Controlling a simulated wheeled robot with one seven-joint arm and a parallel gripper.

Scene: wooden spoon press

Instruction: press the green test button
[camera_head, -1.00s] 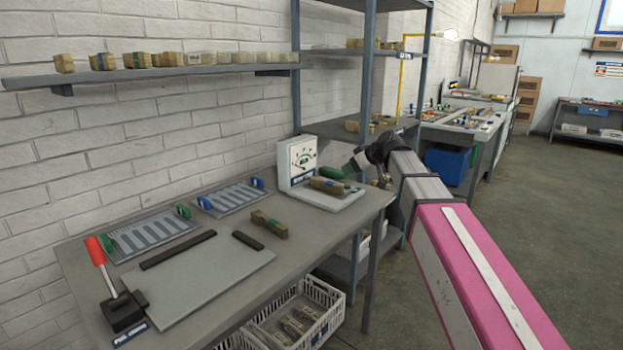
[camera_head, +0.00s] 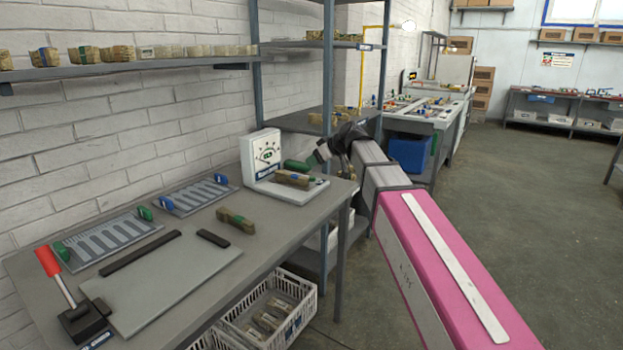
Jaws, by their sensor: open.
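The white tester (camera_head: 262,158) stands at the far right end of the grey table, with a dial panel upright at its back and a flat white base. The green test button cannot be made out; small marks show on the base's right part.
Another bundle (camera_head: 236,220) lies on the grey table (camera_head: 262,240). A red-handled lever press (camera_head: 75,312) and two slotted trays (camera_head: 110,238) are to the left. A shelf rack (camera_head: 262,90) stands behind the tester. A white crate (camera_head: 268,318) sits below the table.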

